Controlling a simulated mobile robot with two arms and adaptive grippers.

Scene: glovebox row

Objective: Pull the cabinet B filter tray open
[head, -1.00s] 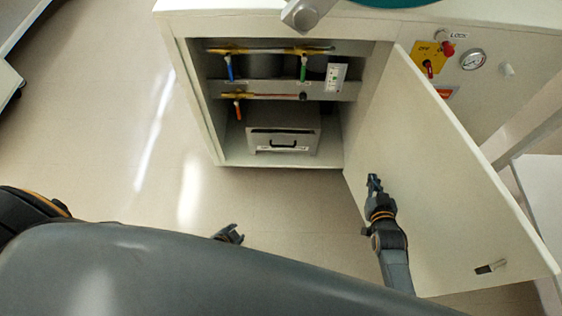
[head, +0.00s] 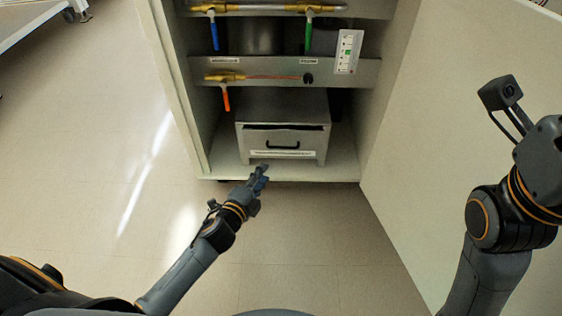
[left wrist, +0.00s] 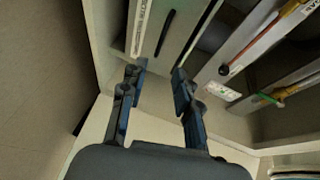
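The filter tray (head: 283,138) is a grey metal drawer front in a box on the cabinet floor, with a black handle (head: 283,146) and a white label strip below it. It looks closed. My left gripper (head: 262,174) is just in front of and below the tray, near the cabinet's front edge. In the left wrist view its two fingers (left wrist: 156,82) are apart with nothing between them, and the label strip (left wrist: 141,27) and a dark handle (left wrist: 165,33) lie beyond the tips. My right arm stands at the right; its fingers are not visible.
The cabinet door (head: 450,130) stands open on the right. Above the tray are pipes with a blue valve handle (head: 214,34), a green one (head: 308,36) and an orange one (head: 226,98). The floor (head: 300,240) in front is clear.

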